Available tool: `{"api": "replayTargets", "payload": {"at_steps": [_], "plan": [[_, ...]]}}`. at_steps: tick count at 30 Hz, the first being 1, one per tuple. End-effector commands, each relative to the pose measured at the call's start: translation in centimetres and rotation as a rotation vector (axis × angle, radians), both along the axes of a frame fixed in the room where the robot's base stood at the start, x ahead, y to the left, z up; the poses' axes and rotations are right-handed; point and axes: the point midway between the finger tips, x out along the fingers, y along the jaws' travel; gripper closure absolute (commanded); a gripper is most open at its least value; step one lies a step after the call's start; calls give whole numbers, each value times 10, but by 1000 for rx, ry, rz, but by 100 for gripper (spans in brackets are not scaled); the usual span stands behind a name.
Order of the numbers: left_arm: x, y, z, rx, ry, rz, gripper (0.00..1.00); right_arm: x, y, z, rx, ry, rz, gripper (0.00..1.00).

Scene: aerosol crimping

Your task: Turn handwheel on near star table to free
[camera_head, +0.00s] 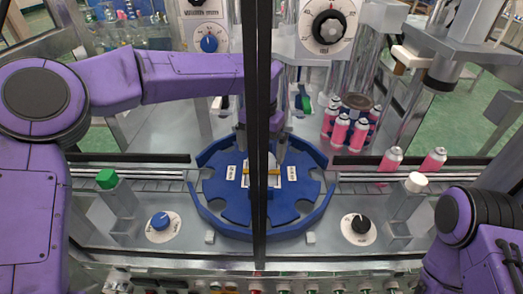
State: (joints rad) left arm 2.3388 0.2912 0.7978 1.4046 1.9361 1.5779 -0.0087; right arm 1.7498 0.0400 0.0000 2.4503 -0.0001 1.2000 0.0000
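The blue star table (220,200) lies in the lower middle, with rounded notches around its rim. Two small white labels sit on it, a left label (231,173) and a right label (291,173); their text is too small to read. My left arm reaches in from the left above the table, and its gripper (262,172) points down at the table's centre. A dark vertical post hides much of that gripper and the middle of the handwheel, so I cannot tell whether its fingers are closed or touching. My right arm shows at the lower right; its gripper is out of view.
The dark vertical post (258,100) crosses the view in front of the table. Pink cans (340,130) stand in a group behind right, with more on the right conveyor (388,160). A blue knob (160,221) and a black knob (360,224) flank the table.

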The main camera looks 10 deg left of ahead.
Motion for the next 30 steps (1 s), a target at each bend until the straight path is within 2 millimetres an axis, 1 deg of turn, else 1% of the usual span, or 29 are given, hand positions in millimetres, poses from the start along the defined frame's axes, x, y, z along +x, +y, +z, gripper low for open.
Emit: {"api": "replayTargets", "payload": {"at_steps": [3,5,13,14,15,18,26,30], "plan": [[0,0,-14,1,0,-1,0,0,0,4,0,0,0,100],[0,0,-18,1,-1,-2,0,0,0,4,0,0,0,100],[0,-1,-21,0,-2,-2,0,0,0,4,0,0,0,100],[0,-1,-21,0,-2,-2,10,0,0,4,0,0,0,100],[0,-1,-21,0,-2,-2,23,0,0,4,0,0,0,100],[0,-1,-21,0,-2,-2,52,0,0,4,-1,-1,0,100],[1,-1,-22,1,-2,15,52,0,0,2,-1,-1,0,100],[1,0,-23,1,-1,64,52,0,0,-3,0,0,0,100]]}}
